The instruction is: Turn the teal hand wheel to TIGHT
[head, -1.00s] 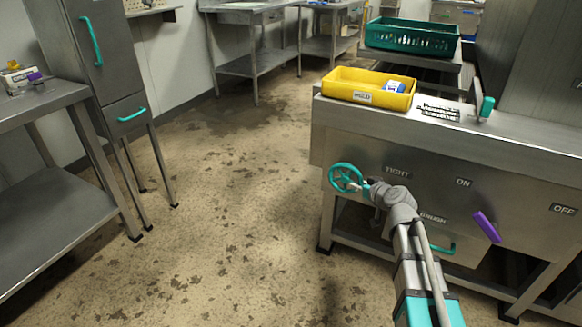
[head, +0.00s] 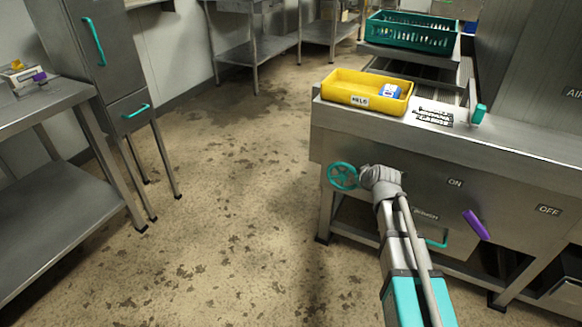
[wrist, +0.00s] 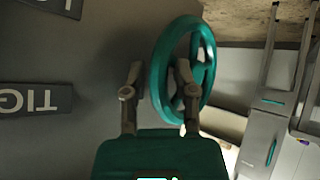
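The teal hand wheel (head: 342,176) is on the left of the steel cabinet's front in the head view. In the wrist view the wheel (wrist: 206,50) is seen at a slant, right of centre. My gripper (wrist: 159,72) is open, with its two fingers apart. The near side of the wheel's rim appears between the fingers, with gaps showing; contact cannot be told. In the head view my wrist hides the gripper's fingers and the TIGHT label. The TIGHT plate (wrist: 35,99) shows upside down at the left of the wrist view.
A purple handle (head: 476,225) is on the same cabinet front, between ON and OFF labels. A yellow bin (head: 340,93) stands on top. A teal crate (head: 390,42) is behind. Open floor lies left, before a steel table (head: 62,98).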

